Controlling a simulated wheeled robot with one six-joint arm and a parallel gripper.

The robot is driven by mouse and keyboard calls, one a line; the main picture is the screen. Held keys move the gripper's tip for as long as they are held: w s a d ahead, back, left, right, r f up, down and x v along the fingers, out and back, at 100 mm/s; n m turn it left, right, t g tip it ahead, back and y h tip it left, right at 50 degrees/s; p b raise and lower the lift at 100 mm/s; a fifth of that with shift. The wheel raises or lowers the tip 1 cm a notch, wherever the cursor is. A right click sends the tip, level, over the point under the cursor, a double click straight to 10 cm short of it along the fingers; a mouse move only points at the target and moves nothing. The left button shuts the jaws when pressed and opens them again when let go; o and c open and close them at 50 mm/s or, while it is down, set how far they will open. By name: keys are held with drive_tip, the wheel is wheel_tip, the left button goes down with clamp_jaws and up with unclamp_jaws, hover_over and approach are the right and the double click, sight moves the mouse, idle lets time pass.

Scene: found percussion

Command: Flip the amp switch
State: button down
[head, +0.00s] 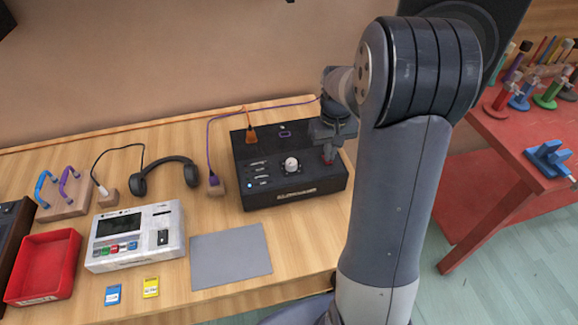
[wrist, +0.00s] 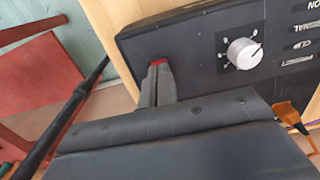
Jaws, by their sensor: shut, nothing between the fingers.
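The amp (head: 296,190) is a black box on the wooden table in the head view, with a silver knob (head: 291,165) on its top panel. The amp (wrist: 195,50) and knob (wrist: 243,53) also show in the wrist view. My gripper (wrist: 156,75) is shut and empty, its fingertips low at the amp's panel. A small red part, seemingly the switch (wrist: 158,62), shows right at the fingertips. The fingers partly hide it, so I cannot tell its position or whether they touch. In the head view my gripper (head: 328,148) is over the amp's right end.
Headphones (head: 165,172), a white device (head: 135,237), a grey mat (head: 231,256) and a red tray (head: 44,266) lie further left. A red table (head: 500,150) stands right.

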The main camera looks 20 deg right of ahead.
drive_tip(key=shift+f+b, duration=0.3)
drive_tip(key=shift+f, duration=0.15)
idle(0.3)
drive_tip(key=shift+r+p, duration=2.95)
drive_tip(key=shift+r, duration=0.6)
drive_tip(key=shift+f, duration=0.15)
